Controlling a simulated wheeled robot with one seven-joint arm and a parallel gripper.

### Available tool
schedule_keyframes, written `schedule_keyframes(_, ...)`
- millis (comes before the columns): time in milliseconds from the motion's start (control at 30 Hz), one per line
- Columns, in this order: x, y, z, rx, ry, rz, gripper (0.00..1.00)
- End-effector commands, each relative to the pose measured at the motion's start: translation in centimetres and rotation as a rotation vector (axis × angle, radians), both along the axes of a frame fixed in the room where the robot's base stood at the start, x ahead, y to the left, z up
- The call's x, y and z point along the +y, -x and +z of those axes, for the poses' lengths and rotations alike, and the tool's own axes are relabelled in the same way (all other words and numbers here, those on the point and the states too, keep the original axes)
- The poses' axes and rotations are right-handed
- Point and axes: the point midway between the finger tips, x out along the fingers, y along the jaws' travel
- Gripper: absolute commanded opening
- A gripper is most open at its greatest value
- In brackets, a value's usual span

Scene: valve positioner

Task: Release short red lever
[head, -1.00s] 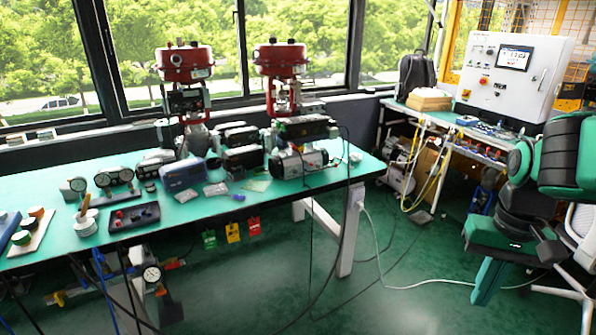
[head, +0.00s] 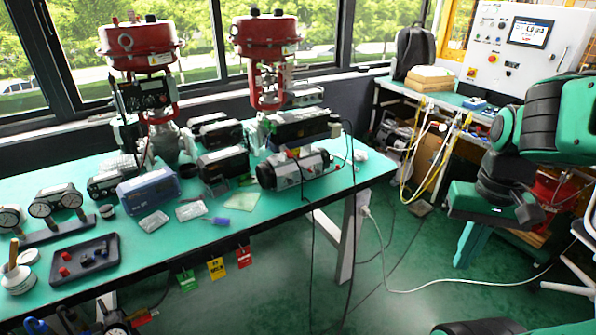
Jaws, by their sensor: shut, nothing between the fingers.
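No short red lever can be made out with certainty in the head view. A small red part (head: 142,319) shows at the bottom left, below the table edge, near a gauge that is cut by the frame. It is too small to tell whether it is a lever. Two red-topped valve actuators (head: 140,47) stand on the green table (head: 330,195), with dark positioner boxes beside them. My green and black arm (head: 560,118) folds down at the right, away from the table. I cannot make out my gripper or its fingertips.
A black tray (head: 100,270) with small parts, a blue box (head: 148,190) and gauges (head: 58,200) stand on the left of the table. Coloured tags (head: 216,267) hang from its front edge. Cables hang at its right end. Green floor is open in front.

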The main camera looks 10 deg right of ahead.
Motion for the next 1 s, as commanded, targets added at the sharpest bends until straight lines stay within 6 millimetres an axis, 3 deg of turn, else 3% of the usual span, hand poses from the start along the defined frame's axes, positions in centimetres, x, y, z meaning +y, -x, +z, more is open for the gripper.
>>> schedule_keyframes(433, 0.0, 0.0, 0.0, -0.001, 0.001, 0.001, 0.0)
schedule_keyframes(500, -0.1, 0.8, 0.3, -0.02, 0.009, 0.016, 0.0)
schedule_keyframes(567, -0.5, -0.1, 0.0, -0.033, 0.028, 0.046, 0.0)
schedule_keyframes(667, -1.6, -3.1, -1.0, -0.071, 0.084, 0.145, 0.0)
schedule_keyframes(767, -2.6, -7.5, -2.4, -0.132, 0.168, 0.298, 0.0)
schedule_keyframes(1000, -3.1, -19.1, -6.2, -0.295, 0.386, 0.732, 0.0)
